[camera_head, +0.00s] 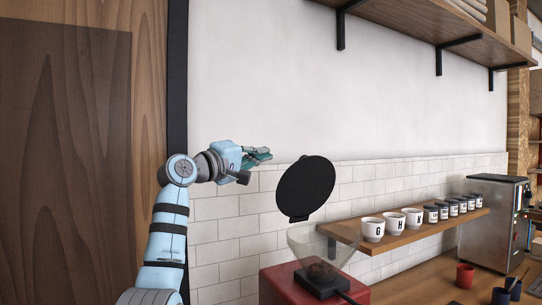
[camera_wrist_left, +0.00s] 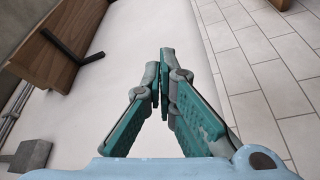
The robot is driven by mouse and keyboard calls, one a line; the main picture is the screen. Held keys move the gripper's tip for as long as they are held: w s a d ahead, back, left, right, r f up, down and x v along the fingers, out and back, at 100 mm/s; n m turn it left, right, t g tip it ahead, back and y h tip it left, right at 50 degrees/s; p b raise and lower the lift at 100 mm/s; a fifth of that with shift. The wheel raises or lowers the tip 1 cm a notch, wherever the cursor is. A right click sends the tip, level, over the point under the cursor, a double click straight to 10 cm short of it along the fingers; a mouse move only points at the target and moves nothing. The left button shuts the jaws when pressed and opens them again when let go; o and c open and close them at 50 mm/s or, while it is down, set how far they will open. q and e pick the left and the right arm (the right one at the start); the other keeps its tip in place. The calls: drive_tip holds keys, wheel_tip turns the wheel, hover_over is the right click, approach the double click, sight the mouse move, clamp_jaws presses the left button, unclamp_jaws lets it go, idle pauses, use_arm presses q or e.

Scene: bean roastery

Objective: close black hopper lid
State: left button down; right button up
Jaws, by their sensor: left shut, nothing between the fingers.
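The black hopper lid (camera_head: 306,186) is a round disc standing open, nearly upright, above the clear hopper (camera_head: 312,246). The hopper is a see-through funnel on a red grinder body (camera_head: 281,284). My left gripper (camera_head: 268,156) is to the left of the lid and a little higher in the picture, apart from it. In the left wrist view its teal fingers (camera_wrist_left: 163,75) meet at the tips with nothing between them. That view shows neither the lid nor the hopper. My right gripper is in neither view.
A low wooden shelf (camera_head: 410,236) right of the hopper carries white lettered cups (camera_head: 373,229) and several dark jars (camera_head: 443,211). A steel machine (camera_head: 492,222) stands farther right. A red cup (camera_head: 465,276) is on the counter. A wall shelf (camera_head: 425,22) hangs above.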

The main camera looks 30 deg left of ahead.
use_arm(q)
drive_tip(key=d+r+p+x, duration=0.1)
drive_tip(key=p+x, duration=0.6)
drive_tip(key=x, duration=0.2)
drive_tip(key=s+d+f+b, duration=0.1)
drive_tip(key=s+d+f, duration=0.1)
drive_tip(key=shift+s+d+f, duration=0.3)
drive_tip(key=shift+s, duration=0.05)
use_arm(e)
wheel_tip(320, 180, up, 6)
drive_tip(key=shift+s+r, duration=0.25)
use_arm(q)
drive_tip(key=shift+w, duration=0.1)
drive_tip(key=shift+f, duration=0.1)
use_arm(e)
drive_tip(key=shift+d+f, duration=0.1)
